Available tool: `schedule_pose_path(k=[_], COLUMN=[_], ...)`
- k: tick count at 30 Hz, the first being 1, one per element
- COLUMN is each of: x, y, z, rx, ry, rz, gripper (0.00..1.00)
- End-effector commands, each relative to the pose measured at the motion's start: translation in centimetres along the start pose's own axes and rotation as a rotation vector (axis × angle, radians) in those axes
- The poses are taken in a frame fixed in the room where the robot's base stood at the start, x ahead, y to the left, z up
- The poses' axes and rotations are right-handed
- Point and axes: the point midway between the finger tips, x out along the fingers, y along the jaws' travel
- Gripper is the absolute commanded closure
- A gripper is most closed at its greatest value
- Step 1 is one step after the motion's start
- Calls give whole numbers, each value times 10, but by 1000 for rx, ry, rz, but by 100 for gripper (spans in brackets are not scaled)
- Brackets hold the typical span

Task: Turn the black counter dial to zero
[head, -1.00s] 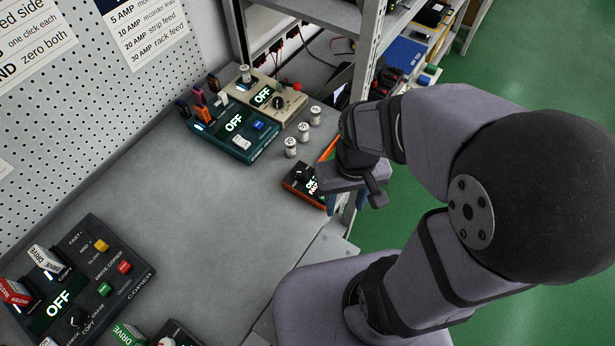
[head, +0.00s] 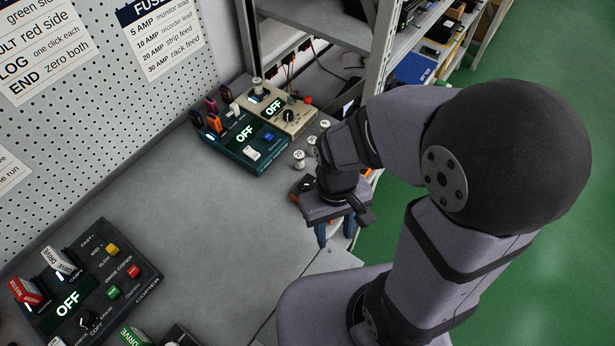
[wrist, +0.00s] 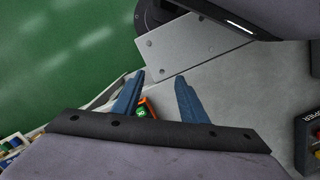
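My gripper (head: 336,232) is over the right edge of the bench in the head view, its blue fingers pointing down. In the wrist view the fingers (wrist: 158,92) are apart with nothing held. A small orange-edged device (head: 297,192) with a dark top is mostly hidden behind my gripper. Its orange side and green display also show between and below the fingers in the wrist view (wrist: 143,108). Another dark device (head: 182,336) is cut off at the bottom edge of the head view. I cannot tell which device is the counter; its dial and reading are not clearly visible.
A teal box (head: 228,148) and a beige box (head: 297,122), both OFF, stand at the back near metal cylinders (head: 299,160). The middle bench (head: 215,240) is clear.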

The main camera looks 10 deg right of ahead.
Motion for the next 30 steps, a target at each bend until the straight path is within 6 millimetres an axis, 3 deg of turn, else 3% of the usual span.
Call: schedule_pose_path(k=[4, 9, 14, 18, 21, 24, 30], x=[-1, -1, -12, -44, -56, -58, -58], y=[-32, -57, -58, -49, -40, -33, -31], z=[-19, -66, -119, -160, -166, -161, -157], rx=[-180, -415, -680, -929, -1077, -1193, -1309], ry=[-67, -87, -84, -74, -116, -174, -216], rz=[43, 132, 223, 314, 356, 367, 357], gripper=[61, 61, 61, 61, 61, 61, 61])
